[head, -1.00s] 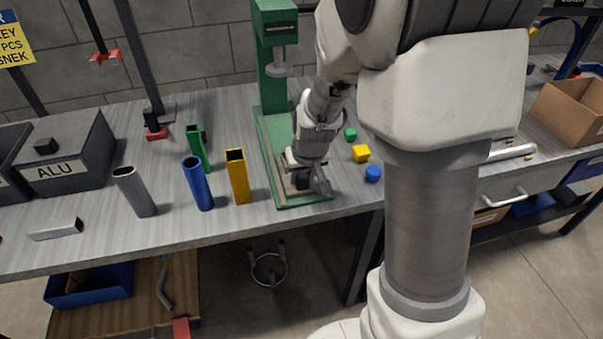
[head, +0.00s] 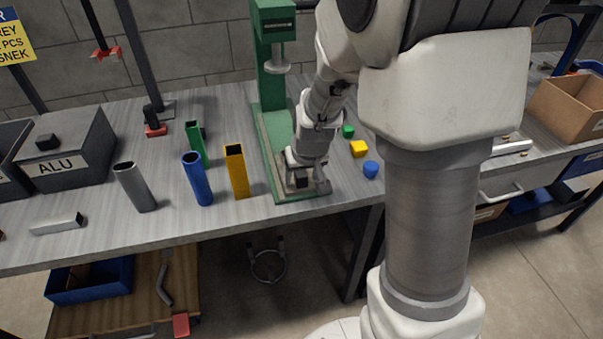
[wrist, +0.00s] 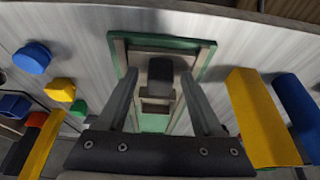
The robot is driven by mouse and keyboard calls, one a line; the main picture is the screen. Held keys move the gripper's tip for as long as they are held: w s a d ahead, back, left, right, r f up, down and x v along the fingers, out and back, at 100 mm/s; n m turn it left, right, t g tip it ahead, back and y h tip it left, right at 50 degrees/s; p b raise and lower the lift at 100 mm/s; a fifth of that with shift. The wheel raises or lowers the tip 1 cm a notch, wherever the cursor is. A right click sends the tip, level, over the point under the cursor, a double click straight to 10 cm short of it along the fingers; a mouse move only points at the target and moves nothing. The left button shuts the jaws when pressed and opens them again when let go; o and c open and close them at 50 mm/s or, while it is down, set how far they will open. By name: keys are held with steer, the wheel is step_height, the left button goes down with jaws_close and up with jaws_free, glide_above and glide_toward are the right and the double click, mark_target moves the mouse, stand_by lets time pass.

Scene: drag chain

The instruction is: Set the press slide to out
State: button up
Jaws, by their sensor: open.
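The green press (head: 272,85) stands on the bench, its long base (head: 266,150) running to the bench's front edge. A slide with a dark block-shaped handle (wrist: 160,72) lies at the front end of the base. My gripper (head: 307,186) is over that front end, pointing down. In the wrist view my gripper (wrist: 159,82) is open, with one finger on each side of the dark handle. Small gaps show between fingers and handle; I cannot tell whether either touches. My wrist hides part of the slide in the head view.
Yellow (head: 237,172), blue (head: 198,180), green (head: 196,145) and grey (head: 135,188) tubes stand left of the press. Green (head: 348,131), yellow (head: 359,149) and blue (head: 370,169) small pieces lie close on its right. An ALU box (head: 65,150) sits far left.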

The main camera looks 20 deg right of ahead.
steer(key=shift+r, duration=0.1)
steer(key=shift+r, duration=0.3)
steer(key=p+v, duration=0.5)
steer(key=v, duration=1.1)
steer(key=shift+s+r, duration=0.3)
steer(key=s+r+t+p, duration=0.1)
steer(key=s+r+p, duration=0.5)
steer(key=s+r, duration=0.8)
steer(key=shift+s+p, duration=0.15)
steer(key=shift+p, duration=0.25)
steer(key=shift+r, duration=0.1)
stand_by(0.4)
